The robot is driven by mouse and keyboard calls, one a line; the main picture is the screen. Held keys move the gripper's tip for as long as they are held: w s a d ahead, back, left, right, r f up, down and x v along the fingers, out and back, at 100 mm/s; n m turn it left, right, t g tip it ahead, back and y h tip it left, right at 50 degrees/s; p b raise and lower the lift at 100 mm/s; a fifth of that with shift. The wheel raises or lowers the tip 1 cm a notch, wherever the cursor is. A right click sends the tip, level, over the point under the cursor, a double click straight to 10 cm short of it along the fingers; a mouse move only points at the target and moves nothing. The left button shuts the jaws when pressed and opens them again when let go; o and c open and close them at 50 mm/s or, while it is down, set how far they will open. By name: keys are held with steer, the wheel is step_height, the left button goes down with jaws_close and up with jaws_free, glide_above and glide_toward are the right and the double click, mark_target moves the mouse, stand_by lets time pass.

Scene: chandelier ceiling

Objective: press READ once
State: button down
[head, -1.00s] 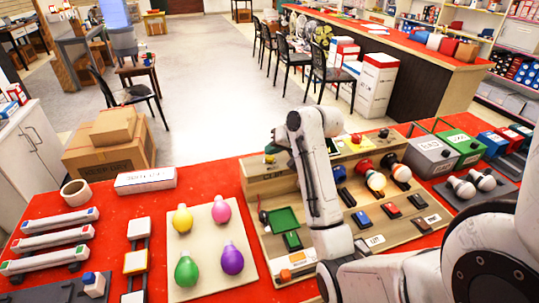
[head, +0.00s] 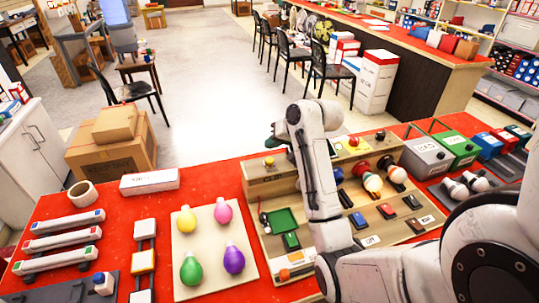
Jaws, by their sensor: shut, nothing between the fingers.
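A wooden panel (head: 262,188) stands on the red table with switches, sockets and small labels. No label can be read as READ at this size. Blue, red and dark rocker switches, such as a red one (head: 386,211), sit in its right half. A green tray-like part (head: 284,219) and a green switch (head: 291,241) sit at its left. A small yellow knob (head: 269,161) is on its raised back ledge. My gripper (head: 277,140), dark and partly hidden by my wrist, is above the back left of the panel, near the yellow knob. It is shut and empty; contact cannot be told.
A board (head: 208,274) with yellow, pink, green and purple bulbs lies left of the panel. A pale bulb (head: 372,183) sits in a red socket on the panel. Grey (head: 427,157) and green (head: 461,147) boxes stand at right. My arm hides the panel's middle.

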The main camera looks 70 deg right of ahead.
steer(key=shift+r+p, duration=0.8)
steer(key=shift+r, duration=0.25)
